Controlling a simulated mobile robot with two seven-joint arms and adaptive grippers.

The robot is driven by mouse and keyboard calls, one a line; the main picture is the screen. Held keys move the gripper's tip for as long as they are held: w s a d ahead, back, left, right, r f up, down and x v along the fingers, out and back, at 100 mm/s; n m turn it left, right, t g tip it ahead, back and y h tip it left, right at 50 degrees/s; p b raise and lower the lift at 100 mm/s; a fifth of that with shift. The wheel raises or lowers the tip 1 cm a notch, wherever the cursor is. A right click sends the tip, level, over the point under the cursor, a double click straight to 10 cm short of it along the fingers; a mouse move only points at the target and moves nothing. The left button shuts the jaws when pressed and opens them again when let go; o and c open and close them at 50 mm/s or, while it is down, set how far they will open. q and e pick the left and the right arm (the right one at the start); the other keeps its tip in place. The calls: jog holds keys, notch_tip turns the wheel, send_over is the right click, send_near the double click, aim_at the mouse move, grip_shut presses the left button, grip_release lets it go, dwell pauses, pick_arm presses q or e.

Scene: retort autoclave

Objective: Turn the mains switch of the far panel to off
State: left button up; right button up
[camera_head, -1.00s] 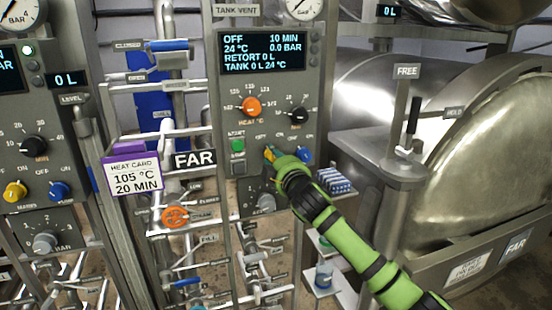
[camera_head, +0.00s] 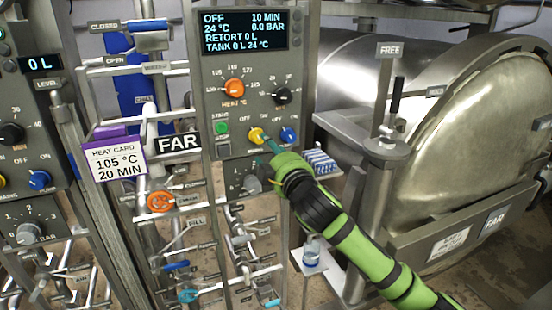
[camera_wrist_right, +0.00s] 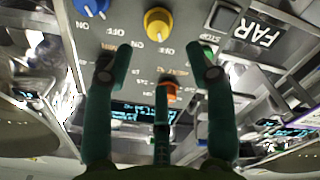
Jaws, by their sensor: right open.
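The far panel (camera_head: 212,150) stands in the middle of the head view, with the FAR sign (camera_head: 178,142) at its left. Its yellow knob (camera_head: 256,135) sits below the dials, with ON and OFF labels; I take it as the mains switch. I cannot tell clearly which label it points at. It also shows in the right wrist view (camera_wrist_right: 158,23). My right gripper (camera_head: 273,149) is open and empty, just lower right of the yellow knob in the head view. In the wrist view its fingers spread on either side of the knob, apparently without touching it. My left gripper is out of view.
A blue knob (camera_head: 289,134) is right beside the yellow one, and a green start button (camera_head: 221,128) is to its left. A grey knob (camera_head: 251,184) is below. The steel retort door (camera_head: 450,135) and a lever post (camera_head: 386,150) stand right of my arm.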

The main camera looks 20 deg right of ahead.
jog(key=s, duration=0.3)
jog(key=shift+s, duration=0.2)
